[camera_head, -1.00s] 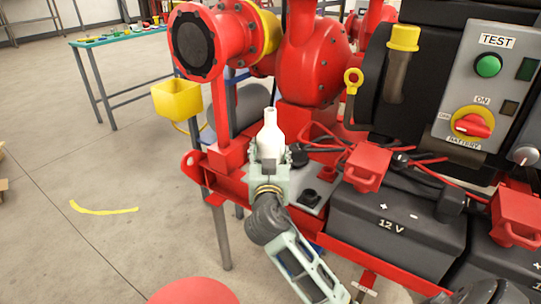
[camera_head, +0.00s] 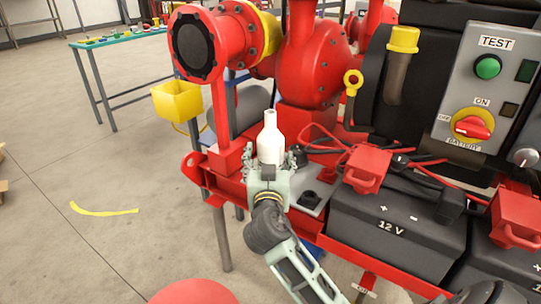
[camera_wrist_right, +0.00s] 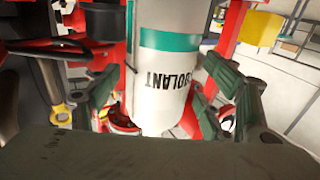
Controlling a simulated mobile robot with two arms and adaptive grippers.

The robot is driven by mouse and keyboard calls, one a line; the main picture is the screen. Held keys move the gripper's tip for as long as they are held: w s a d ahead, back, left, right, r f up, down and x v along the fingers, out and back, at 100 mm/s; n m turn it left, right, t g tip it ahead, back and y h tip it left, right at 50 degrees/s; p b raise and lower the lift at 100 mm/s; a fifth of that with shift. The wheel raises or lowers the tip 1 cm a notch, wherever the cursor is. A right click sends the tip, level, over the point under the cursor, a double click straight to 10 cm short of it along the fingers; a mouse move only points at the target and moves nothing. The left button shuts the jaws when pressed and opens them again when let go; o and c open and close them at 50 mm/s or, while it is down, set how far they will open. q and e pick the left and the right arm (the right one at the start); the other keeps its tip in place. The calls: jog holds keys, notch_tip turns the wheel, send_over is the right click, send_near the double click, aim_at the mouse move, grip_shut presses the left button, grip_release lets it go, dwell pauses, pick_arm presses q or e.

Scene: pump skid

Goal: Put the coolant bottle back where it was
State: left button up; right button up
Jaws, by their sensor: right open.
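The white coolant bottle (camera_head: 270,140) stands upright at the left end of the red skid frame, beside the red pump. Its base is hidden behind my right gripper (camera_head: 270,163) in the head view. In the right wrist view the bottle (camera_wrist_right: 160,85) shows a green band and the word COOLANT upside down. My right gripper (camera_wrist_right: 155,100) is open, with one finger on each side of the bottle and visible gaps between the pads and its wall. My left gripper is not in view.
A grey plate (camera_head: 311,192) with a black fitting lies right of the gripper. Red clamps (camera_head: 367,168), cables and a 12 V battery (camera_head: 395,225) crowd the right side. A yellow box (camera_head: 177,101) hangs at left. The floor at left is mostly clear.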

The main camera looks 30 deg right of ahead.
jog(key=v, duration=1)
jog(key=s+a+f+n+g+y, duration=0.1)
jog(key=s+f+n+g+y, duration=0.15)
jog(key=s+f, duration=0.45)
jog(key=s+a+f+n+g+y, duration=0.2)
jog(key=f+g+y, duration=0.1)
jog(key=f, duration=0.8)
jog(key=s+a+f+n+g+y, duration=0.2)
jog(key=s+a+f, duration=0.1)
jog(key=s, duration=0.4)
jog(key=s+a+f+n+g+y, duration=0.2)
jog(key=s+a+f+g+y, duration=0.1)
jog(key=s, duration=0.5)
notch_tip(320, 180, down, 3)
jog(key=shift+a+r+g, duration=0.15)
jog(key=shift+a+g, duration=0.2)
jog(key=shift+a, duration=0.4)
jog(key=shift+n, duration=0.25)
